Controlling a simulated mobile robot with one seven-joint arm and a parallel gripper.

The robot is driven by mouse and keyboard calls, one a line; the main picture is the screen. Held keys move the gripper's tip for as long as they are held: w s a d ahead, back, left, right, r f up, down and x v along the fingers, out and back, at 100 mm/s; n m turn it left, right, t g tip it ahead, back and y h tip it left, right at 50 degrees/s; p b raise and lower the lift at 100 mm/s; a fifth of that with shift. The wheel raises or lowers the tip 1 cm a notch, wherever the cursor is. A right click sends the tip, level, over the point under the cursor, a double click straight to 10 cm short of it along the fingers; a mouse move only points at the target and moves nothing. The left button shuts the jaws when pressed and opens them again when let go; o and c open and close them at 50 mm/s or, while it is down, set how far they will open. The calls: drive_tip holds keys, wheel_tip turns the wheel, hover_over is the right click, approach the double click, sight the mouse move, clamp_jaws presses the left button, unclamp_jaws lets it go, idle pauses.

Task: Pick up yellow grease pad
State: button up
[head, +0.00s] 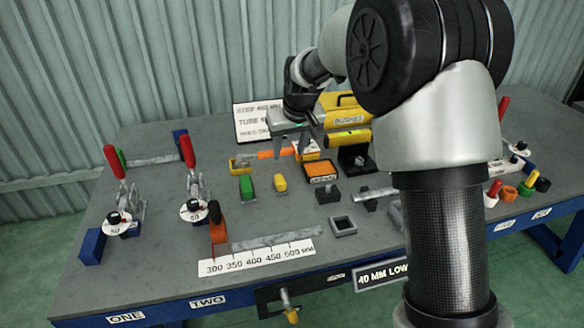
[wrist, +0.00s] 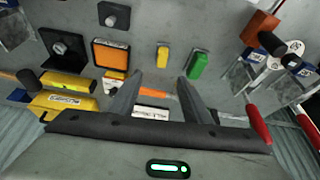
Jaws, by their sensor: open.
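The yellow grease pad (head: 280,183) is a small block on the grey bench, just right of a similar green pad (head: 246,187). In the wrist view the yellow pad (wrist: 162,57) lies beyond and between my fingertips, with the green pad (wrist: 198,64) to its right. My gripper (head: 298,146) is open and empty, above the bench and behind the yellow pad in the head view. Its two spread fingers (wrist: 160,78) show in the wrist view, apart from the pad. The pad is in plain sight in both views.
An orange-topped box (head: 321,171) stands right of the yellow pad. An orange-handled tool (head: 275,154) lies behind it, under my gripper. Yellow cases (head: 347,138) stand behind right. Red-handled clamps (head: 194,185) stand at left.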

drive_tip(key=b, duration=0.1)
approach(280, 178)
drive_tip(key=x, duration=0.4)
drive_tip(key=shift+s+d+f, duration=0.25)
drive_tip(key=shift+d+f, duration=0.05)
drive_tip(key=shift+a+b+x, duration=0.15)
drive_tip(key=shift+b+x, duration=0.05)
drive_tip(key=shift+x, duration=1.3)
drive_tip(key=shift+a+b+x, duration=0.15)
drive_tip(key=shift+b+x, duration=0.05)
drive_tip(key=shift+x, duration=1.3)
drive_tip(key=shift+w+r, duration=0.15)
drive_tip(key=c, duration=1)
wheel_tip(280, 178, up, 10)
drive_tip(key=shift+r+p, duration=0.1)
drive_tip(key=shift+p, duration=0.5)
drive_tip(key=o, duration=0.6)
drive_tip(key=c, duration=0.4)
